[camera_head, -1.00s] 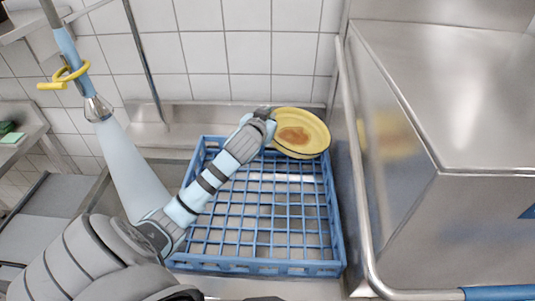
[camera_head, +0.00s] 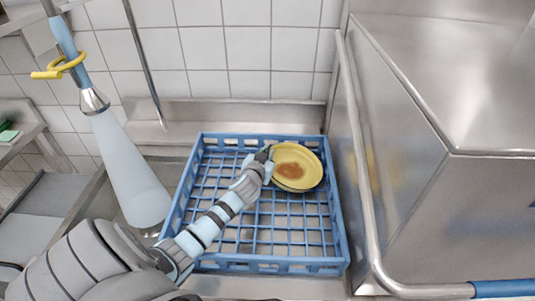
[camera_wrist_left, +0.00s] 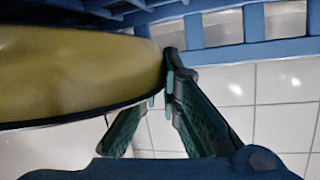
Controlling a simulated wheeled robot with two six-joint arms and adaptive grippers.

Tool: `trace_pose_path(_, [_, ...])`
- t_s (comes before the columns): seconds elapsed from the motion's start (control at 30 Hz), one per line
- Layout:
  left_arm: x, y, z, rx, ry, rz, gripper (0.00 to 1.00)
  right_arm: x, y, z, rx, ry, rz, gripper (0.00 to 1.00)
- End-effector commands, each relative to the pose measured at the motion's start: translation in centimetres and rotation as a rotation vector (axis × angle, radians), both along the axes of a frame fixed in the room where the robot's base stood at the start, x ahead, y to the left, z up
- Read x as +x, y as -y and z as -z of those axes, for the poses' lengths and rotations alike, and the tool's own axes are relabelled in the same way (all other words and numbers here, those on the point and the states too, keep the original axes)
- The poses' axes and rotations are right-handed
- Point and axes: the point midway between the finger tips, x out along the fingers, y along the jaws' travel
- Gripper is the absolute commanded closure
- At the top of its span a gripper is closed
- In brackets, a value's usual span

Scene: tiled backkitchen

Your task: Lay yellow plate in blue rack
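The yellow plate (camera_head: 310,167) has a brown stain in its middle and lies nearly flat, face up, over the back right part of the blue rack (camera_head: 335,225). My left gripper (camera_head: 267,155) is at the plate's left rim and shut on it. In the left wrist view the plate (camera_wrist_left: 75,70) fills the left side, with its rim at the fingertips (camera_wrist_left: 163,88); part of one finger is hidden behind it. I cannot tell whether the plate touches the rack floor. The rack (camera_wrist_left: 235,38) also shows there. My right gripper is not in view.
The rack's other visible cells are empty. A steel machine (camera_head: 440,190) with a rail (camera_head: 362,175) stands close on the right. A tiled wall (camera_head: 255,50) is behind. A spray hose with a yellow ring (camera_head: 60,68) hangs at the left.

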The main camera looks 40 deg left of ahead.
Motion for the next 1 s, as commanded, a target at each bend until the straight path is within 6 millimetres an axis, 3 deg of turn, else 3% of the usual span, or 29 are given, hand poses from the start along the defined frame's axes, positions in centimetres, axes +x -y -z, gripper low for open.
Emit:
trace_pose_path(0.03, [0.0, 0.0, 0.1, 0.000, 0.000, 0.000, 0.88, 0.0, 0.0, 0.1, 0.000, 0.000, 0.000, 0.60])
trace_pose_path(0.13, [0.0, 0.0, 0.0, 0.000, 0.000, 0.000, 0.75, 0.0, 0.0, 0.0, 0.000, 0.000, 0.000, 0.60])
trace_pose_path(0.5, [-0.2, 0.1, -0.6, 0.001, 0.000, 0.001, 0.75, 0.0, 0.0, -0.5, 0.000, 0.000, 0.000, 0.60])
trace_pose_path(0.9, [-8.9, 4.1, -3.5, 0.000, -0.001, 0.002, 0.75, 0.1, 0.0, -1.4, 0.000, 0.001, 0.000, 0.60])
trace_pose_path(1.0, [-10.1, 4.6, -3.9, 0.000, 0.000, 0.001, 0.75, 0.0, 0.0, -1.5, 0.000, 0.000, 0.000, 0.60])
